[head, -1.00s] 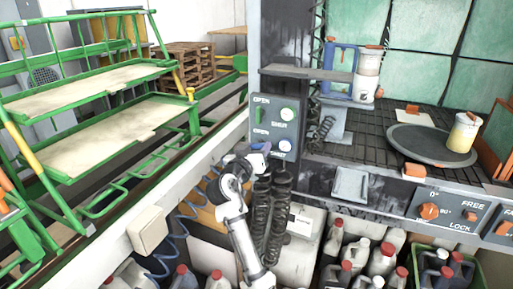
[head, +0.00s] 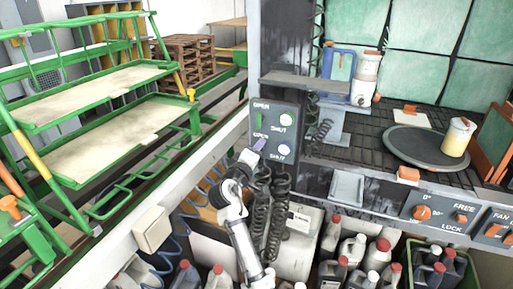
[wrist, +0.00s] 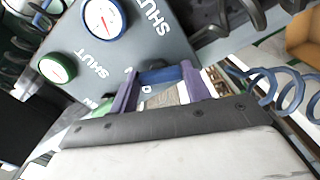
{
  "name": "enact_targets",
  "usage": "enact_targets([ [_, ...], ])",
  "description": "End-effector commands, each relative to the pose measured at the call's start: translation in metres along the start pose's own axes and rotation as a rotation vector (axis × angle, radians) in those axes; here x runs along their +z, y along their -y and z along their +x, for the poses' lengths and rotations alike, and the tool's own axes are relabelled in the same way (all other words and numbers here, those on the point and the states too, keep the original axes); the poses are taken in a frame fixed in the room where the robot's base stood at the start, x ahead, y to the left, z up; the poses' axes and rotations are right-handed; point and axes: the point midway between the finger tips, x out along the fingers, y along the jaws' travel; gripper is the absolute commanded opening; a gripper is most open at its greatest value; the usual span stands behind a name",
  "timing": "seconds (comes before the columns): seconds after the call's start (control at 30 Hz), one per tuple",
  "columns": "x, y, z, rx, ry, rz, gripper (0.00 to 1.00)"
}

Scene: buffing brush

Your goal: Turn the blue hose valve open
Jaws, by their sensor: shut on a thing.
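The blue valve handle (wrist: 160,76) shows in the wrist view as a short blue bar between the two purple fingers of my gripper (wrist: 160,88), which is shut on it. In the head view my gripper (head: 257,149) is at the lower left of the grey valve panel (head: 271,108), and it mostly hides the blue handle there. The green valve handle (head: 258,119) stands above it, apart from the gripper. A blue-ringed gauge (wrist: 103,18) and a green-ringed gauge (wrist: 57,68) show beside the handles, near SHUT lettering.
Black coiled hoses (head: 270,205) hang below the panel, close to my arm. A blue coiled hose (wrist: 277,88) is right of the fingers in the wrist view. Jugs (head: 352,248) stand low at the right. A green rack (head: 110,140) is at the left.

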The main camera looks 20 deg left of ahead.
Motion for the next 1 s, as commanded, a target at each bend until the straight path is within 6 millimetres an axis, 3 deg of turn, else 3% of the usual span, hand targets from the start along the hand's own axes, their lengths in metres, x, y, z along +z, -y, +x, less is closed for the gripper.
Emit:
enact_targets([
  [0.5,-0.0016,-0.0009,-0.0004,0.0,-0.003,-0.322,0.24],
  [1.0,-0.0013,0.0001,-0.0004,0.001,-0.004,-0.373,0.24],
])
